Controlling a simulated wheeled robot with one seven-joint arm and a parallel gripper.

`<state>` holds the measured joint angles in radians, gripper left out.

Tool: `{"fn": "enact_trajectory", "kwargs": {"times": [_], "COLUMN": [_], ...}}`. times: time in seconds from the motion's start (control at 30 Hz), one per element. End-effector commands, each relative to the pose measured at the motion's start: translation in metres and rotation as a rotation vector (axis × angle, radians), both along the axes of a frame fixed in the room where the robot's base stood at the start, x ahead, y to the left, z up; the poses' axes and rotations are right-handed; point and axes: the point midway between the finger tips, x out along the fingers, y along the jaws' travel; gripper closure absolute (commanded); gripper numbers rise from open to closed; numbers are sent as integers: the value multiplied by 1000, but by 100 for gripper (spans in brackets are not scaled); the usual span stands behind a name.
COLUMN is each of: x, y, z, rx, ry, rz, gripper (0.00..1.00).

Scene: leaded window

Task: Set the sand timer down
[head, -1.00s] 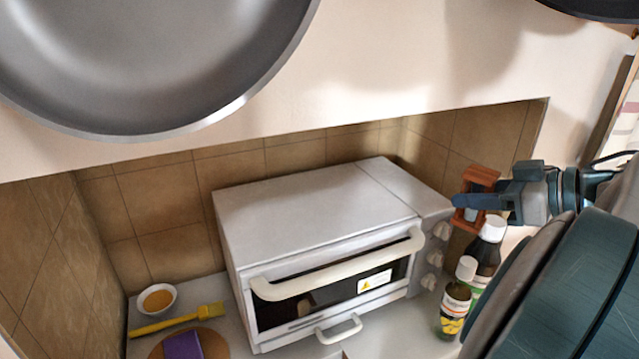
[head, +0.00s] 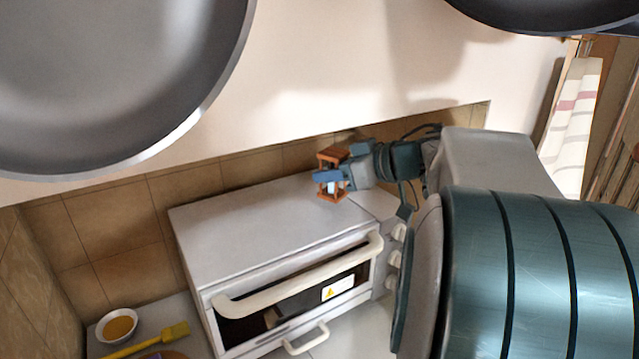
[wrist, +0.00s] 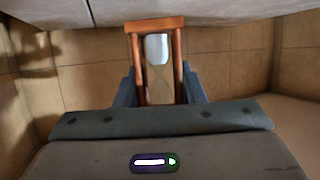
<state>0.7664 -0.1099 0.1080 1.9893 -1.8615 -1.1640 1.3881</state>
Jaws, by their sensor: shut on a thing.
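The sand timer (head: 333,157) has an orange-brown wooden frame with posts around a glass. My gripper (head: 333,176) is shut on it and holds it near the back right of the white toaster oven's top (head: 270,215). In the wrist view the sand timer (wrist: 157,27) stands between the blue fingers, its glass pale above and sandy below. I cannot tell from the head view whether its base touches the oven top or hangs just above it.
A large pan (head: 110,80) hangs at upper left and another pan (head: 560,12) at upper right. A bowl (head: 118,325) and a yellow brush (head: 150,341) lie left of the oven. The oven top's left and middle are bare.

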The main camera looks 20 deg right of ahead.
Motion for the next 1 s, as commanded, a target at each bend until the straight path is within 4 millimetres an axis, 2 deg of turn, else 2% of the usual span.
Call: {"fn": "enact_trajectory", "kwargs": {"times": [0.2, 0.57, 0.6, 0.67, 0.7, 1.0], "x": [0, -1, -1, -1, -1, -1], "y": [-1, -1, 0, -1, -1, -1], "z": [-30, -33, -34, -34, -34, -32], "rx": [2, 1, 1, 0, 0, -1], "ry": [3, 2, 2, 1, 1, -1], "rz": [-2, 0, 0, 0, 0, -1], "gripper": [87, 87, 61, 45, 42, 42]}}
